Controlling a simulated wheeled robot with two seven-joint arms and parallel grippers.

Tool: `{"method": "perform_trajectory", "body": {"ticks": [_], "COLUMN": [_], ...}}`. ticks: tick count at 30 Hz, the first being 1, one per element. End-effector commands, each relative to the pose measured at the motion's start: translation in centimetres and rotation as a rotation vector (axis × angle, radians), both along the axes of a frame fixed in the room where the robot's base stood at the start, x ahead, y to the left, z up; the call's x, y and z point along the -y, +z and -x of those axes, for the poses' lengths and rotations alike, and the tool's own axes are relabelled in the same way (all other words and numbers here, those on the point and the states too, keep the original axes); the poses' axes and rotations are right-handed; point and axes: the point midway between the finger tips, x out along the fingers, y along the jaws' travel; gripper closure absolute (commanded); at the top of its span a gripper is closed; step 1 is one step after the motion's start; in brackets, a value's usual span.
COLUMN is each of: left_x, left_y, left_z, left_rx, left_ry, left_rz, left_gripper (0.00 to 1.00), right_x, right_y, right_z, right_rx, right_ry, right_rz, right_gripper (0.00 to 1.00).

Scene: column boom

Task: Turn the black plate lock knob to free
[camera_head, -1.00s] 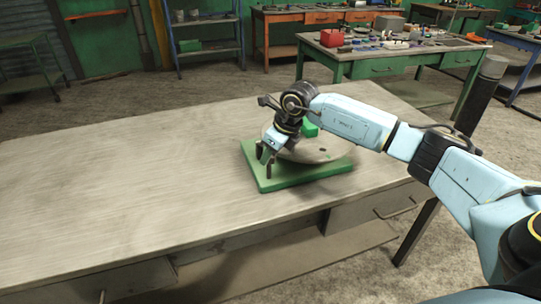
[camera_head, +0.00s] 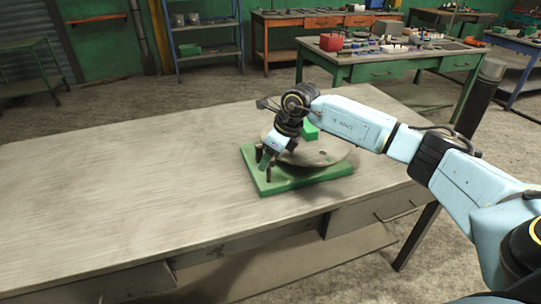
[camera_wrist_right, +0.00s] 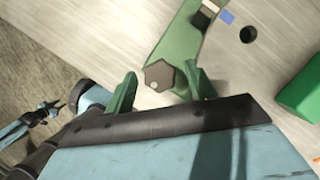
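The turntable-like grey disc (camera_head: 325,153) lies on a green base plate (camera_head: 290,183) near the table's right end. My right gripper (camera_head: 264,168) points down at the base's left corner. In the right wrist view a dark hexagonal knob (camera_wrist_right: 160,75) sits at the end of a green strip, between the two fingertips of my right gripper (camera_wrist_right: 161,88). The fingers stand apart on either side of the knob, with narrow gaps showing. Whether they touch it cannot be told. My left gripper is not in the head view; small blue and dark parts (camera_wrist_right: 48,112) at the wrist view's left may be it.
A green block (camera_head: 310,130) stands on the disc and shows at the right of the wrist view (camera_wrist_right: 302,88). The wrist view shows a round hole (camera_wrist_right: 248,34) and a small blue mark (camera_wrist_right: 226,17). The wooden table (camera_head: 120,180) is clear to the left.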

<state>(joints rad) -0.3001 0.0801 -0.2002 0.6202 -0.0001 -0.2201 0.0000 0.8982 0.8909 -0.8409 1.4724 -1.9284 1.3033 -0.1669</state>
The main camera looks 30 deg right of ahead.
Motion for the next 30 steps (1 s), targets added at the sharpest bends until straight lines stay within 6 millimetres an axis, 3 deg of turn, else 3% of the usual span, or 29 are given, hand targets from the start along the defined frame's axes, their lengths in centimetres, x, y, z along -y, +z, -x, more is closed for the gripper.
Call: {"method": "perform_trajectory", "body": {"ticks": [7,11,24,30], "left_x": [0.0,0.0,0.0,0.0], "left_y": [0.0,0.1,0.4,0.4], "left_z": [0.0,0.0,0.0,0.0], "left_rx": [0.000,0.000,0.000,0.000], "left_ry": [0.000,0.000,0.000,0.000], "left_rz": [0.000,0.000,0.000,0.000], "left_gripper": [0.64,0.64,0.64,0.64], "right_x": [0.0,0.3,2.2,2.7], "right_y": [0.1,1.2,9.8,11.9], "right_z": [0.1,0.4,3.4,4.2], "right_rx": [-0.001,0.002,0.003,0.000], "right_ry": [-0.001,-0.002,-0.001,-0.001], "right_rz": [0.000,0.001,0.001,0.000], "right_gripper": [0.45,0.45,0.45,0.45]}}
